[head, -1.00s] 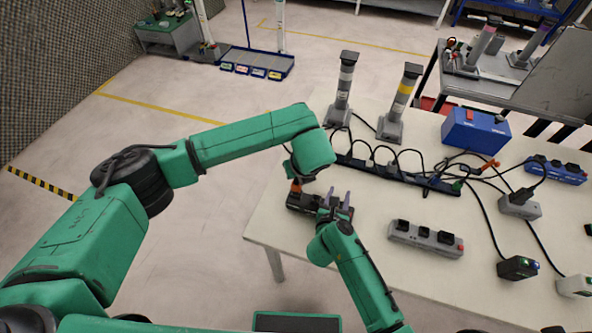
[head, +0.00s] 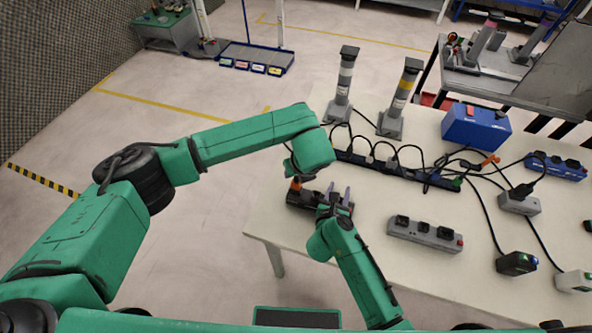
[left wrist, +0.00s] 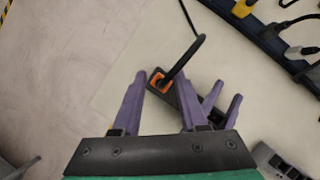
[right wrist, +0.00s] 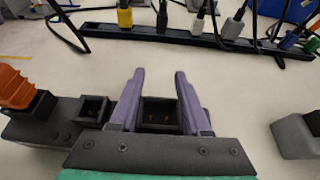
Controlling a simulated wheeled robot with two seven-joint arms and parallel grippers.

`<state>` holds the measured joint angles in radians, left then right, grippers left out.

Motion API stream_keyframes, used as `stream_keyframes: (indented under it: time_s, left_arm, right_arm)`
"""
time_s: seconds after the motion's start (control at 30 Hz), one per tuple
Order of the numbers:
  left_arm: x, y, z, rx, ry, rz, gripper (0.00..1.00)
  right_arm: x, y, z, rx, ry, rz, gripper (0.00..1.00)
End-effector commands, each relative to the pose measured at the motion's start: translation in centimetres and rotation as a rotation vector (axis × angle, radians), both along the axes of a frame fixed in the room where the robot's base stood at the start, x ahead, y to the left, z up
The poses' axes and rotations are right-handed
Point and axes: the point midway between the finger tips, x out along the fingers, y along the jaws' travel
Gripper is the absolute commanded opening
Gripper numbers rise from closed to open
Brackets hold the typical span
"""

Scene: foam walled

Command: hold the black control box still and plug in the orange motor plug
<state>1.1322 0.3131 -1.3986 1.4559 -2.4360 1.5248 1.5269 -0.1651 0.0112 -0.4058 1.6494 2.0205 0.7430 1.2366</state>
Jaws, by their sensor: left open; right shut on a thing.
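The black control box (head: 307,200) lies near the front left edge of the table. My right gripper (head: 338,194) is shut on it, its fingers on either side of a square socket in the right wrist view (right wrist: 160,112). The orange motor plug (head: 296,185) stands upright at the box's left end. It shows at the left edge of the right wrist view (right wrist: 16,88), but I cannot tell whether it is fully seated. My left gripper (left wrist: 160,82) is open, its fingers apart on either side of the orange plug (left wrist: 156,77), from which a black cable rises.
A long black power strip (head: 395,173) with several plugs lies behind the box. A grey socket strip (head: 425,233) lies to the right. Two signal towers (head: 342,85) and a blue case (head: 475,128) stand further back. Bare tabletop lies between the box and the grey strip.

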Motion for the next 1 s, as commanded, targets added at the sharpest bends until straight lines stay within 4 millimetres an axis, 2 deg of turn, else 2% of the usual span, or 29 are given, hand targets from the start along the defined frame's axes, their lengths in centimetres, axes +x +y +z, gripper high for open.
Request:
stream_keyframes:
  time_s: [0.13,0.3,0.4,0.5,0.97,1.0]
  left_arm:
    - [-1.0,-0.5,2.6,-0.002,-0.005,-0.003,0.42]
    - [-2.9,-1.4,6.9,-0.003,-0.005,-0.004,0.42]
    - [-3.9,-1.7,8.9,-0.002,-0.004,-0.002,0.42]
    - [-4.4,-1.9,10.1,-0.001,-0.003,-0.002,0.42]
    - [-4.6,-1.9,10.4,-0.001,-0.002,-0.001,0.42]
    - [-4.6,-1.9,10.4,-0.001,-0.002,-0.001,0.42]
  right_arm:
    - [0.0,0.0,0.0,0.000,0.000,0.000,0.00]
    - [0.0,0.0,0.0,0.000,0.000,0.000,0.00]
    - [0.0,0.0,0.0,0.000,0.000,0.000,0.00]
    - [0.0,0.0,0.0,0.000,0.000,0.000,0.00]
    - [0.0,0.0,0.0,0.000,0.000,0.000,0.00]
    - [0.0,0.0,0.0,0.000,0.000,0.000,0.51]
